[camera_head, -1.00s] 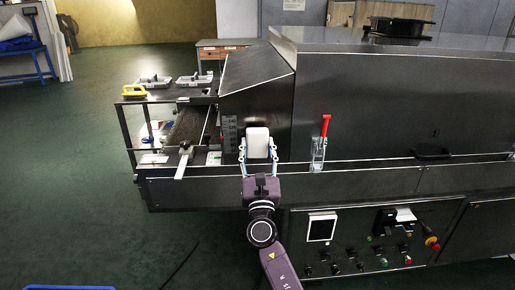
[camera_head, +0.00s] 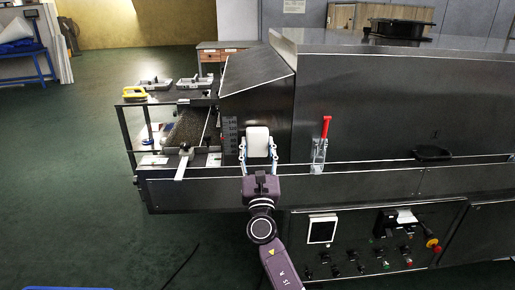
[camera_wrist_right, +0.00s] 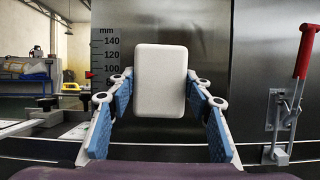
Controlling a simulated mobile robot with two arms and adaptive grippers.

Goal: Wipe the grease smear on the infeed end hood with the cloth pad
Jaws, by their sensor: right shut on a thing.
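My right gripper (camera_head: 258,154) is in front of the infeed end hood (camera_head: 257,92), with its fingertips on both sides of the white cloth pad (camera_head: 258,141). It is shut on the pad. In the right wrist view the pad (camera_wrist_right: 160,80) stands upright between the blue-lined fingers, its broad face toward me, in front of the dark metal hood wall (camera_wrist_right: 205,40). I cannot tell whether the pad touches the wall. My left gripper is not in view.
A red-handled toggle clamp (camera_head: 320,145) stands right of the pad. A millimetre scale (camera_wrist_right: 107,55) is on the hood at left. The infeed conveyor (camera_head: 188,128) lies left, with trays and a yellow-handled item (camera_head: 134,92) beyond. A control panel (camera_head: 375,240) is below right.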

